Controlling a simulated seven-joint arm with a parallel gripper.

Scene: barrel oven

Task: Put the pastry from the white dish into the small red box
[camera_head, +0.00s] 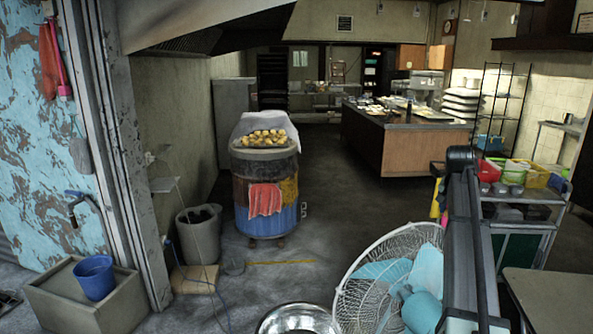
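A cart on the right holds several small coloured boxes. A red one (489,171) sits at the left end of the row, but its inside is too small to make out. Several golden-brown pastries (264,139) lie on top of the barrel oven (266,190), with a whitish sheet or lid behind them. I cannot make out a white dish with a single pastry. My dark arm rises on the right, in front of the cart's left side. My gripper is not visible.
A wire-cage fan (391,283) stands at the lower middle, with a metal bowl (298,320) beside it. A grey bin (199,234) is left of the barrel. A wooden counter (390,145) stands farther back. The floor between barrel and counter is clear.

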